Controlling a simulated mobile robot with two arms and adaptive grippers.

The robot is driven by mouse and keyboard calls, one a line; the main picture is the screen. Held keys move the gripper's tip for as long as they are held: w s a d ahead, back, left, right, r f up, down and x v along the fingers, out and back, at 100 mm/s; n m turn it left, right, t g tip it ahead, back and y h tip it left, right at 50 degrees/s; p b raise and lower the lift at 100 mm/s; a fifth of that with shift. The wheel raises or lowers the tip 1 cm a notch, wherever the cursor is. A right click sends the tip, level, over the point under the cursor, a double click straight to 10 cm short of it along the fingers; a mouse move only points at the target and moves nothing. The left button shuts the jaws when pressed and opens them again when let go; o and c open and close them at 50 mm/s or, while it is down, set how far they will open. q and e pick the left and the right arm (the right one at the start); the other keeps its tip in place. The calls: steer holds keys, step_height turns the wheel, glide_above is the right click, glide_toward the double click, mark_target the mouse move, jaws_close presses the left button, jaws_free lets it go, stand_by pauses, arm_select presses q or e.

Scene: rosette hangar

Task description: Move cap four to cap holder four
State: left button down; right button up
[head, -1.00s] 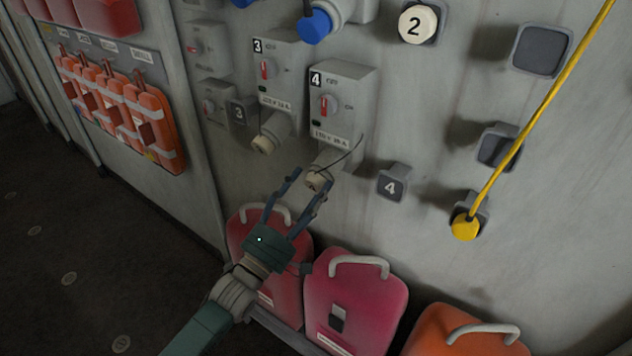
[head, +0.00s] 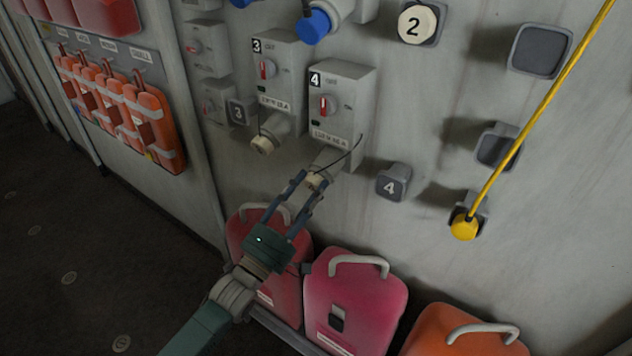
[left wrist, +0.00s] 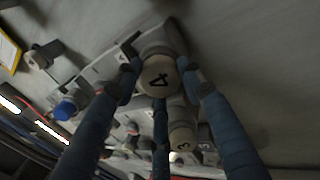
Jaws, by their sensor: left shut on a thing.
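Cap four (left wrist: 158,80), a cream cap with a black 4, is at the end of the socket under switch box four (head: 340,100). It also shows in the head view (head: 317,181). My left gripper (head: 308,186) is shut on this cap, with fingers on both sides of it in the left wrist view (left wrist: 162,85). I cannot tell whether the cap is loose from the socket. A thin dark cord runs beside it. Cap holder four (head: 393,182), a grey block marked 4, is on the wall to the right and is empty. My right gripper is not in view.
Cap holder two holds cap two (head: 418,25). A yellow plug (head: 465,227) with a yellow cable hangs at the right. Red and pink cases (head: 355,300) and an orange case (head: 465,330) stand below. The wall between socket four and holder four is clear.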

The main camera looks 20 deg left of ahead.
arm_select(q)
steer(key=shift+v, duration=3)
steer(key=shift+p, duration=0.3)
